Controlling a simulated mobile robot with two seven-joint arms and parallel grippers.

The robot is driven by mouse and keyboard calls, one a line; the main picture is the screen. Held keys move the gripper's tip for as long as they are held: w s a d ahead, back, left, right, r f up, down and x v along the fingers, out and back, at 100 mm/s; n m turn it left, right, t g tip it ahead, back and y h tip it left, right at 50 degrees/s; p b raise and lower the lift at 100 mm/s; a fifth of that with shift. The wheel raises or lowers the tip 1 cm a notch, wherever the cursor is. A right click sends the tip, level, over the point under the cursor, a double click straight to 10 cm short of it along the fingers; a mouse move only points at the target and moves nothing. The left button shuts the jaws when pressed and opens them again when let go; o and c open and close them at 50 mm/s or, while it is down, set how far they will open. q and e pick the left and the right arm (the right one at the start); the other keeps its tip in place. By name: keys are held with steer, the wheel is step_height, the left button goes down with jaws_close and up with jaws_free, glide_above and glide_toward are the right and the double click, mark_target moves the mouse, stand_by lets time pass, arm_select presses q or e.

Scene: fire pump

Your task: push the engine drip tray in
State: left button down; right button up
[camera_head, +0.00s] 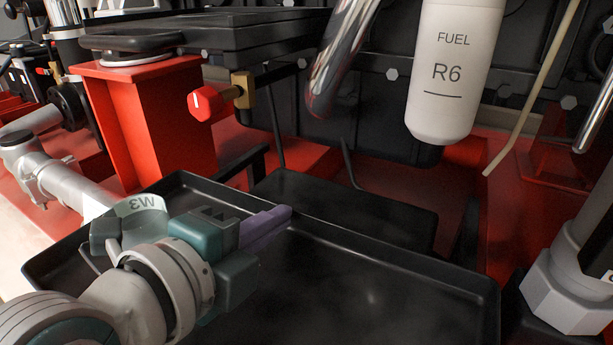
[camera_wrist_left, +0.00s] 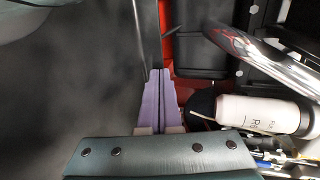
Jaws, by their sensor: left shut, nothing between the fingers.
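The engine drip tray (camera_head: 380,290) is a shallow black tray with a raised rim, filling the lower middle of the head view, in front of the engine. In the left wrist view the dark tray (camera_wrist_left: 75,95) fills the left side. My left gripper (camera_head: 288,213) has purple fingers pressed together, with nothing between them. In the head view its tips overlap the tray's far rim; I cannot tell whether they touch it. In the left wrist view the shut fingers (camera_wrist_left: 160,74) lie along the rim line. My wrist hides the tray's left part. My right gripper is not in view.
A white fuel filter marked R6 (camera_head: 450,75) hangs above the tray's far side, beside a shiny metal pipe (camera_head: 340,55). A red-handled valve (camera_head: 208,103) and red frame post (camera_head: 155,120) stand behind left. A black plate (camera_head: 340,205) lies beyond the tray's far rim.

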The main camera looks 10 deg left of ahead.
arm_select(q)
steer(key=w+d+b, duration=0.1)
steer(key=w, duration=0.3)
steer(key=w+d+b, duration=0.2)
steer(key=w, duration=0.2)
steer(key=w+d+b, duration=0.1)
steer(key=w+b, duration=0.1)
steer(key=w, duration=0.3)
steer(key=shift+d+f, duration=0.2)
steer(key=shift+d, duration=0.2)
steer(key=shift+w+d+r+b, duration=0.15)
steer(key=shift+w+b, duration=0.15)
steer(key=shift+w, duration=0.25)
